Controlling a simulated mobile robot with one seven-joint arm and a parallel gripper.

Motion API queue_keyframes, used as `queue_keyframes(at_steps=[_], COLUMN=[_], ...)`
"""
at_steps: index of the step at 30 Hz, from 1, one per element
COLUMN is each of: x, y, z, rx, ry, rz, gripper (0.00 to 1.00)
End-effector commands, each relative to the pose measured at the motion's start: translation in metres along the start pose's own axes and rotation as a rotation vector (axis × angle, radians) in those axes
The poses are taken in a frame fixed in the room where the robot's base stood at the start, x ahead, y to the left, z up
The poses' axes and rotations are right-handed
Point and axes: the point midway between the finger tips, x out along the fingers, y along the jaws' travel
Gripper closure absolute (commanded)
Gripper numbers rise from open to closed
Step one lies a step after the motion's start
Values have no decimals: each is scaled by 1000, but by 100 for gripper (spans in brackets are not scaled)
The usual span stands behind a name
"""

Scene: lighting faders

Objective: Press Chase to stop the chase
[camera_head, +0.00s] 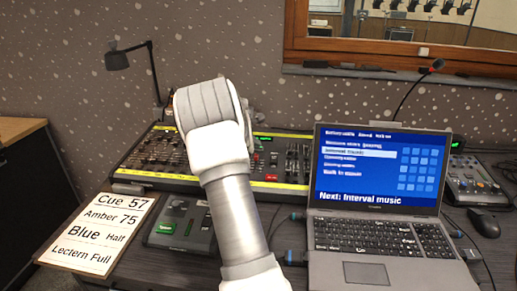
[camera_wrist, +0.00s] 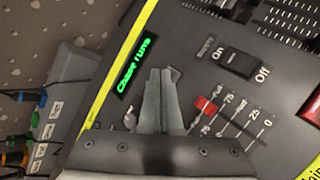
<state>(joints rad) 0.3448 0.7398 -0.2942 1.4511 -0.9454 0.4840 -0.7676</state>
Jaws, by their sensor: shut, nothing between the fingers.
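The lighting desk (camera_head: 283,187) stands behind my arm in the head view, with faders and yellow strips. In the wrist view, a small display (camera_wrist: 134,66) on the desk reads "Chase runs" in green. My gripper (camera_wrist: 160,72) is shut and empty, its fingertips over the panel just right of the display. A small grey piece (camera_wrist: 176,73), perhaps a button, shows partly behind the right fingertip. I cannot read a Chase label there, nor tell whether the fingertips touch the panel. In the head view my arm hides the gripper and this part of the desk.
An On/Off switch (camera_wrist: 239,64) and a red fader knob (camera_wrist: 206,105) sit right of the fingers. A laptop (camera_head: 374,170) stands right of my arm. A cue card (camera_head: 98,232) and a small box (camera_head: 181,225) lie at left. A lamp (camera_head: 117,60) stands behind.

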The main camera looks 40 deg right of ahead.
Motion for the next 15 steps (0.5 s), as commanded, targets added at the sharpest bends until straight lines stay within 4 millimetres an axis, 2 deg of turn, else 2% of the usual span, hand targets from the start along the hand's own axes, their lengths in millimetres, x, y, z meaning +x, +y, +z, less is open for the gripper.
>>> queue_keyframes(at_steps=[15], x=[-6], y=[4], z=[4], rx=[0], ry=[0], rz=[0], gripper=[100])
